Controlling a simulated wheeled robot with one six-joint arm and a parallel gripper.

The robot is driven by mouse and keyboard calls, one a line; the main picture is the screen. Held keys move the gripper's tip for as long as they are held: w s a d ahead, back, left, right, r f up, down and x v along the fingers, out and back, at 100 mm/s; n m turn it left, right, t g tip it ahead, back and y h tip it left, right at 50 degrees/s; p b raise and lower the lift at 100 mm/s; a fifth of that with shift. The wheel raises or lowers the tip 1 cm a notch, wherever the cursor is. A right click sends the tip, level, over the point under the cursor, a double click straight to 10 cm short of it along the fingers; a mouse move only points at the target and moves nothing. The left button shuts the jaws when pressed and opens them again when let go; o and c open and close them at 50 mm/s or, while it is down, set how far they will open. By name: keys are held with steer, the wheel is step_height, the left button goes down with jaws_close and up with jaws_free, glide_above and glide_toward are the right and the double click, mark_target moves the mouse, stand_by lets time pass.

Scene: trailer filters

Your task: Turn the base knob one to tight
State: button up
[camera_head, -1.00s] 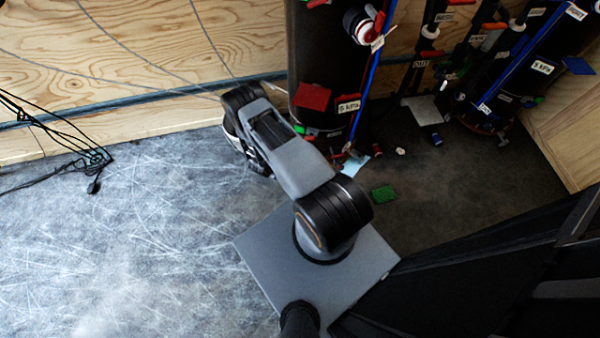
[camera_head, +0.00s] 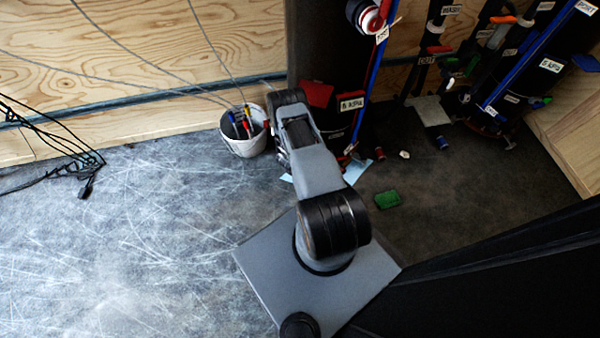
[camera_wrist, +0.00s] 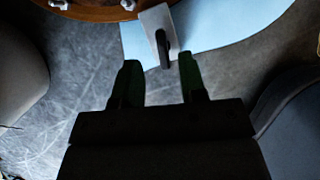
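In the wrist view, my gripper (camera_wrist: 158,62) is open and empty, its two dark fingers apart. Just beyond the fingertips, roughly between them, a dark narrow lever or knob (camera_wrist: 163,50) stands at a pale grey plate (camera_wrist: 155,18). It may be base knob one; no label shows. The plate meets a brownish round base (camera_wrist: 95,12) with pale bolts. In the head view, the large black filter column (camera_head: 325,55) stands behind my arm. A small red knob (camera_head: 379,153) sits by its foot. My gripper and part of the column's base are hidden there by my arm.
A white bucket (camera_head: 243,143) with colored tools stands left of my arm. A light blue sheet (camera_wrist: 225,22) lies under the base. A green block (camera_head: 387,199) lies on the floor to the right. Cables (camera_head: 75,165) lie far left.

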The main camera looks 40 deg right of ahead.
steer(key=shift+a+b+x, duration=0.2)
steer(key=shift+b+x, duration=0.55)
steer(key=shift+x, duration=1.4)
steer(key=shift+s, duration=0.15)
jaws_close()
